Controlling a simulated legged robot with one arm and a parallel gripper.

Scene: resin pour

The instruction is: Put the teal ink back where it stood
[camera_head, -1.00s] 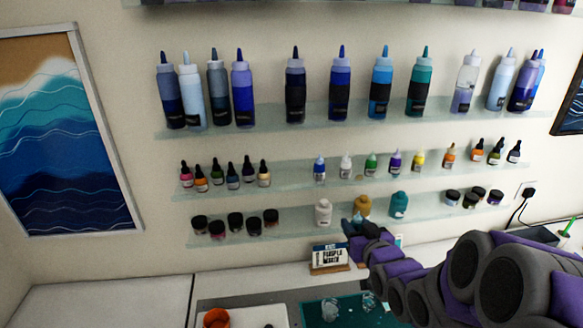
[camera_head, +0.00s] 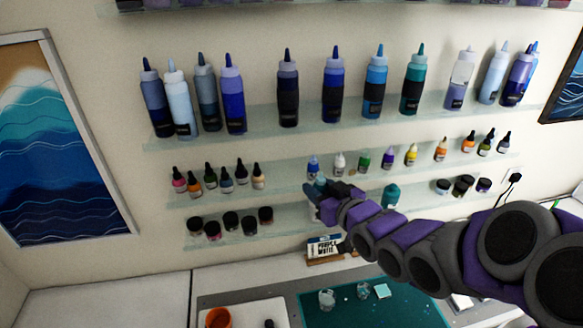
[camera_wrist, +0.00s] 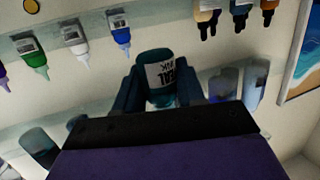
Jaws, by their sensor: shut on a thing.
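The teal ink (camera_wrist: 160,80) is a small bottle with a white label, held between the two fingers of my gripper (camera_wrist: 158,92) in the wrist view. That view is upside down, so the bottle's true lean is hard to tell. In the head view my gripper (camera_head: 319,192) is in front of the shelves, just below the blue dropper bottle (camera_head: 313,167) at the left end of a row on the middle shelf (camera_head: 285,172). That shelf has a bare stretch left of the blue bottle. My gripper hides part of the lower shelf.
White (camera_head: 339,164), green (camera_head: 363,160) and purple (camera_head: 388,158) bottles stand right of the blue one. The lower shelf holds dark jars (camera_head: 231,222) and a teal bottle (camera_head: 391,197). Tall bottles (camera_head: 287,90) line the shelf above.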

